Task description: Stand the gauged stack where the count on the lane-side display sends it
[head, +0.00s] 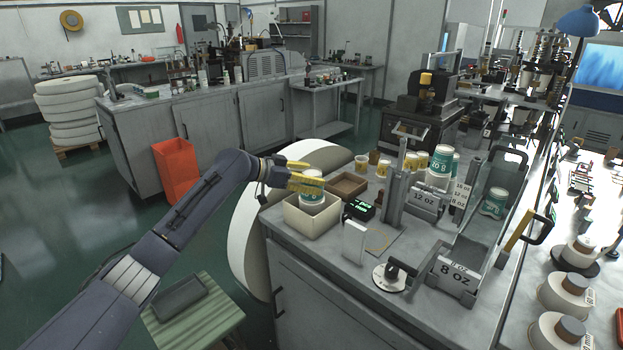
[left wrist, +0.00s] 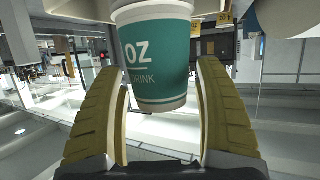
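In the left wrist view the cup (left wrist: 160,60) is between the fingertips, with a narrow gap at the right finger; contact on the left is unclear. The small black display (head: 360,209) shows green characters too small to read. Bays marked 12 oz (head: 425,201) and 8 oz (head: 452,277) stand to the right. A sign (head: 460,195) lists sizes. My right gripper is not in view.
A brown tray (head: 348,186) lies behind the bin. Another teal cup (head: 438,163) stands at the back near small yellow cups (head: 411,161). A white upright plate (head: 354,242) and a round fixture (head: 390,277) stand at the front.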

